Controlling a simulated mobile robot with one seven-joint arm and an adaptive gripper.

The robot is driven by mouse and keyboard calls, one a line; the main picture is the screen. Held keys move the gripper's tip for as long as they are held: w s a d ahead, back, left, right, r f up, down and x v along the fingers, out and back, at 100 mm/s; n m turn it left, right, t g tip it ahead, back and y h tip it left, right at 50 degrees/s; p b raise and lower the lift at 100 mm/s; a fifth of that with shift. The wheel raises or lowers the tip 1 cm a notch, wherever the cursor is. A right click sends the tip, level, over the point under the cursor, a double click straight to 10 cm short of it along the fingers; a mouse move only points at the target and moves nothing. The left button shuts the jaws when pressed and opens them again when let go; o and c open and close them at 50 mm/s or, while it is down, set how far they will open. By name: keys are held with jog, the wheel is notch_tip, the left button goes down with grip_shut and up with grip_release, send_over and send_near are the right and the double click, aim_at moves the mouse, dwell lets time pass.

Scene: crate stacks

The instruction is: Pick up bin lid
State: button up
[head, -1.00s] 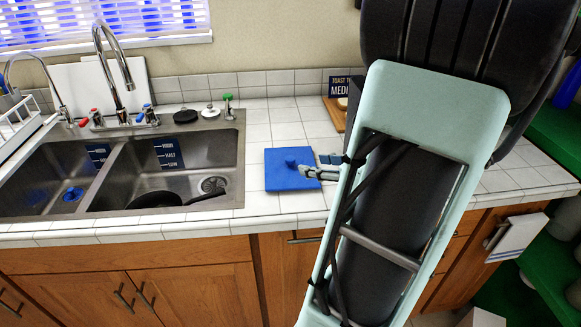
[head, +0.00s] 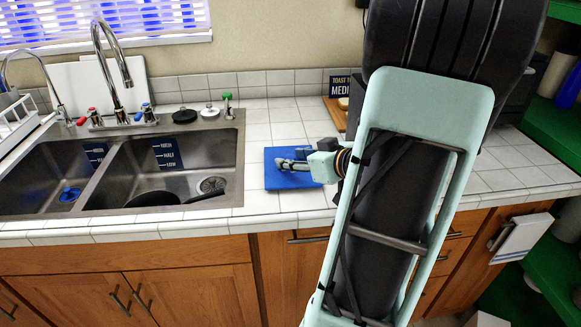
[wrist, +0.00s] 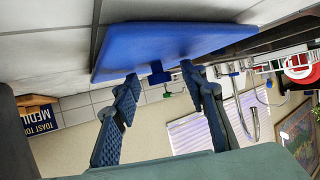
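The bin lid (head: 285,181) is a flat blue square lying on the white tiled counter, right of the sink. Its small blue knob (wrist: 159,75) shows in the wrist view but is hidden by my fingers in the head view. My gripper (head: 284,164) is low over the lid, reaching in from the right. In the wrist view, which is upside down, my gripper (wrist: 159,72) has its two fingers apart, one on each side of the knob. A gap shows between the knob and each finger. The lid (wrist: 190,42) fills the upper middle there.
A double steel sink (head: 160,150) with a dark pan in it lies to the left. A tall faucet (head: 113,65) stands behind it. A toaster sign (head: 338,84) and wooden board stand behind my arm. The counter behind the lid is clear.

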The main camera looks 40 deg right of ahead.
grip_shut()
jog(key=shift+r, duration=0.1)
